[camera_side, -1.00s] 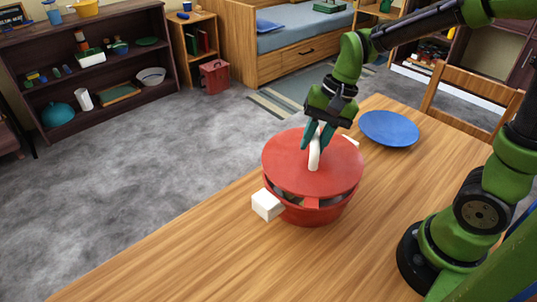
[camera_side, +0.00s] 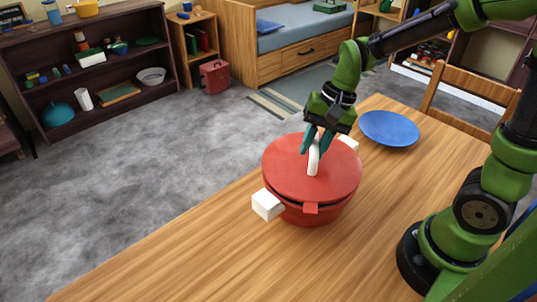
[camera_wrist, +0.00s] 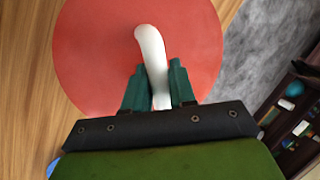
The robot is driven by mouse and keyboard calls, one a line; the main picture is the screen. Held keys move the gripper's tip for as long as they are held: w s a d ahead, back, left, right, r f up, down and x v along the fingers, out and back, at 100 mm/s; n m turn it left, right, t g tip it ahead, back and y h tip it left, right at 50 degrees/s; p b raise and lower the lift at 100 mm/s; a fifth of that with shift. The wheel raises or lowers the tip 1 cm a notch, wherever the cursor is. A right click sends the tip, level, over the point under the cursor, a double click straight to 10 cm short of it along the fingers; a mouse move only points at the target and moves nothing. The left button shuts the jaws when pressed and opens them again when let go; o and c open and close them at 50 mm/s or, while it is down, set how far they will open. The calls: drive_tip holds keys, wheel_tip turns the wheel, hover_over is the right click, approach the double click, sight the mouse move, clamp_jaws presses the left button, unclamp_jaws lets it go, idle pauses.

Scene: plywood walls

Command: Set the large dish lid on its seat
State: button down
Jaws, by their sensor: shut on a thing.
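The large red lid (camera_side: 290,172) lies over the red dish (camera_side: 322,215) on the wooden table. It sits close to the dish's rim, with a thin dark gap showing at the front; I cannot tell if it is fully seated. The dish has white block handles (camera_side: 267,204) at its left front and back right. My gripper (camera_side: 312,146) is shut on the lid's white curved handle (camera_side: 313,163). In the wrist view, the teal fingers (camera_wrist: 160,88) grip the handle (camera_wrist: 150,48) from both sides above the lid (camera_wrist: 95,55).
A blue plate (camera_side: 389,128) lies on the table (camera_side: 200,262) behind and right of the dish. The table's front and left part is clear. A wooden chair (camera_side: 470,97) stands at the far edge. Shelves and a bed are well away across the floor.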

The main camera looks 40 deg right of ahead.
drive_tip(key=shift+f, duration=0.3)
drive_tip(key=shift+f, duration=0.2)
drive_tip(key=shift+f, duration=0.2)
drive_tip(key=shift+f, duration=0.3)
idle(0.7)
drive_tip(key=c, duration=0.8)
unclamp_jaws()
drive_tip(key=shift+c, duration=0.2)
drive_tip(key=v, duration=1.7)
